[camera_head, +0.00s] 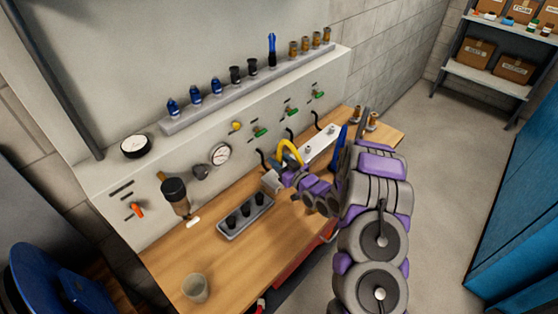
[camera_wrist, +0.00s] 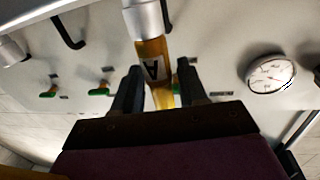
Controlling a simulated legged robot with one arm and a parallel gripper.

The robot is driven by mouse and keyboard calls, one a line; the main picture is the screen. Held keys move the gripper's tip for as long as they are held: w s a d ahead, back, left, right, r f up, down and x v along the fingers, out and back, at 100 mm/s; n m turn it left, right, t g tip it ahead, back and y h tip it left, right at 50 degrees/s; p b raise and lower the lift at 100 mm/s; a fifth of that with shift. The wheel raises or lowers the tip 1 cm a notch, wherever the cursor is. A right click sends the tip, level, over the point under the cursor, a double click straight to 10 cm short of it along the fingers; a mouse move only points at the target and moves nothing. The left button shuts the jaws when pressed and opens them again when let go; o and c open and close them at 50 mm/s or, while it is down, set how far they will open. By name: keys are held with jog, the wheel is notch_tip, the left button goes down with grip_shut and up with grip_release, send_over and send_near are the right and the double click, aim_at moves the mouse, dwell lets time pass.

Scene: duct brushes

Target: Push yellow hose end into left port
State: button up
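The yellow hose (camera_head: 289,149) arches up beside the pale metal block (camera_head: 322,146) on the workbench. In the wrist view the yellow hose end (camera_wrist: 152,68) carries a black-on-white letter label and meets a silver metal cylinder (camera_wrist: 146,18). I cannot tell whether that cylinder is a port or part of the hose, nor how deep the end sits. In the head view my gripper (camera_head: 284,178) is at the left end of the block, partly hidden.
The panel behind has a pressure gauge (camera_head: 220,154), green valves (camera_head: 260,132) and black hooks. A grey tray (camera_head: 246,216) with several black parts lies left of my gripper. A cup (camera_head: 196,287) stands at the front left. Brass fittings (camera_head: 372,121) stand at the right end.

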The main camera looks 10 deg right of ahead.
jog(key=o, duration=0.3)
jog(key=p+v, duration=0.1)
jog(key=v, duration=1.6)
jog(key=shift+s+d+f+p, duration=0.1)
jog(key=shift+p, duration=0.3)
